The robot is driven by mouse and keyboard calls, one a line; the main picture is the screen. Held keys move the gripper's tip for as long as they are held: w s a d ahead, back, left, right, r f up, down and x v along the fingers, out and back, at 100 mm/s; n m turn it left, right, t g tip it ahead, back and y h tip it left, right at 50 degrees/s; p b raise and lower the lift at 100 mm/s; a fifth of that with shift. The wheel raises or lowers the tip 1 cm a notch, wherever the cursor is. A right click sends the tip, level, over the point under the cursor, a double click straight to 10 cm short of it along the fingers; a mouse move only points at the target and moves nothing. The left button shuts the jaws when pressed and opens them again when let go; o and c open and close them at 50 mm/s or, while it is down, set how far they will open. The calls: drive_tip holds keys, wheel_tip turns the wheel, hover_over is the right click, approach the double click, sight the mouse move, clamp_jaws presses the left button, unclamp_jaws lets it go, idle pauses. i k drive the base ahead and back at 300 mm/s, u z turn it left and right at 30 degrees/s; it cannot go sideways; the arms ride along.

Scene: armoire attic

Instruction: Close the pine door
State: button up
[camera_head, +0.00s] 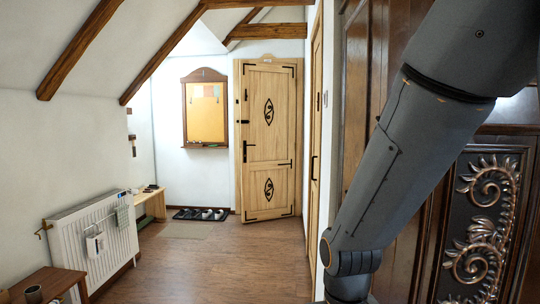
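A pale pine door (270,142) with black iron hinges, two oval ornaments and a black handle on its left side stands at the far end of the room. Its lower left corner sits lower in the picture than its lower right, so it looks slightly ajar towards me. The gap at its left edge is too small to judge. A second light wooden door (315,120) with a dark handle shows edge-on in the right wall. My arm crosses the right side of the view; my gripper is out of frame below.
A radiator (95,240) and small table (48,284) stand at the left. A shoe tray (182,214), mat (186,231) and bench (152,203) lie near the far wall. A dark carved armoire (485,220) is close at right. The middle floor is clear.

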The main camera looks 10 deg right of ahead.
sight(268, 168)
drive_tip(key=u, duration=1.15)
drive_tip(key=i, duration=3.05)
drive_tip(key=z, duration=1.55)
drive_tip(key=i, duration=5.5)
